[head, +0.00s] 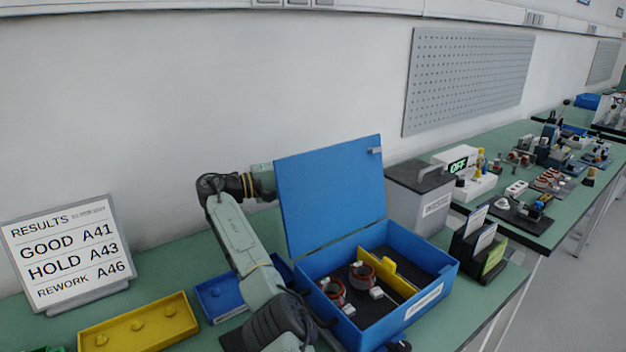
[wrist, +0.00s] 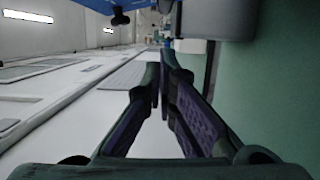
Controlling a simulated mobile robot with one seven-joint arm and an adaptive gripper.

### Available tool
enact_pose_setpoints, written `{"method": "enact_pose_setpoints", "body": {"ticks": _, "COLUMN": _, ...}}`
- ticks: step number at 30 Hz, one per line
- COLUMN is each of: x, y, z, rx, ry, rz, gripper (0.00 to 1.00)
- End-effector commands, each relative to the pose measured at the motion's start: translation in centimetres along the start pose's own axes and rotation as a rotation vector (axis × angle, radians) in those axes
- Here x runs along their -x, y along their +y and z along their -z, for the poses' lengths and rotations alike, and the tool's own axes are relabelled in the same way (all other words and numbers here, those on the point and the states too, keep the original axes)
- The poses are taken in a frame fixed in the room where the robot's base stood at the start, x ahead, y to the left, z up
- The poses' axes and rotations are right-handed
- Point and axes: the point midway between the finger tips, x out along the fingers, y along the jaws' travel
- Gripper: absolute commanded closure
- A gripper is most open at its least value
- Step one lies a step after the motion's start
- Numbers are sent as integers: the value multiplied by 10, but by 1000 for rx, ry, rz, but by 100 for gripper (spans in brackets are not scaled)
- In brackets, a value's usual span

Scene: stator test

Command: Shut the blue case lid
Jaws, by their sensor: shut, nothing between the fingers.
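The blue case (head: 385,310) stands open on the green bench in the head view. Its blue lid (head: 330,190) stands up from the rear edge, with a small latch at its top right. Inside are two copper-wound stators (head: 362,274), small white pieces and a yellow divider (head: 385,272); the right compartment looks empty. My arm rises left of the case, and its wrist end passes behind the lid's left edge, so the lid hides my gripper there. In the wrist view my gripper (wrist: 162,88) is shut and empty. I cannot tell whether it touches the lid.
A grey box with a handle (head: 425,190) stands close right of the lid, with a card holder (head: 478,245) in front of it. A yellow tray (head: 140,325), a small blue bin (head: 215,300) and a results sign (head: 68,252) are on the left. The wall is behind.

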Motion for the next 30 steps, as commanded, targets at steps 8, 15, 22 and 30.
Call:
{"method": "enact_pose_setpoints", "body": {"ticks": 8, "x": -6, "y": 0, "z": -21, "rx": 0, "ry": -2, "rz": 1, "gripper": 100}}
{"method": "enact_pose_setpoints", "body": {"ticks": 15, "x": -6, "y": -1, "z": -26, "rx": 1, "ry": -2, "rz": 2, "gripper": 100}}
{"method": "enact_pose_setpoints", "body": {"ticks": 22, "x": -6, "y": 0, "z": -26, "rx": 1, "ry": -2, "rz": 1, "gripper": 100}}
{"method": "enact_pose_setpoints", "body": {"ticks": 30, "x": -9, "y": 3, "z": -22, "rx": -61, "ry": -1, "rz": 17, "gripper": 100}}
